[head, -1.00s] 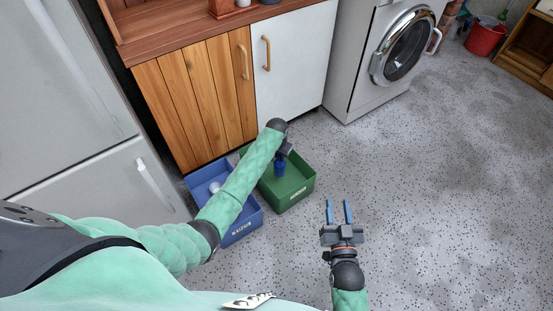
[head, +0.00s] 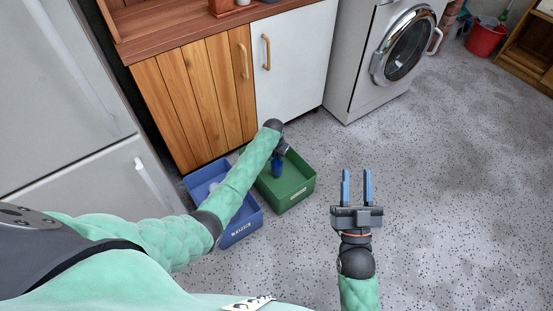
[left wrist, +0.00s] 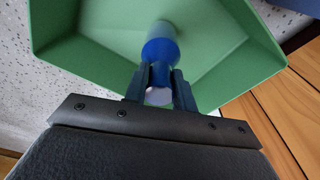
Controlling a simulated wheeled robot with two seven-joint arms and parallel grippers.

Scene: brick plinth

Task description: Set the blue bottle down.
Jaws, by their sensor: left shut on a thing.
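The blue bottle (head: 276,167) shows below my left gripper (head: 279,150) in the head view, over the green crate (head: 301,190). In the left wrist view the blue bottle (left wrist: 160,50) is between the fingers of my left gripper (left wrist: 160,75), which is shut on it. The green crate (left wrist: 95,25) lies behind the bottle there. I cannot tell whether the bottle touches the crate floor. My right gripper (head: 357,187) is open and empty over bare floor to the right.
A blue crate (head: 242,230) stands left of the green one, partly hidden by my left arm, with a pale object (head: 213,187) in it. Wooden and white cabinets (head: 296,62) and a washing machine (head: 375,60) stand behind. The speckled floor (head: 450,180) at right is clear.

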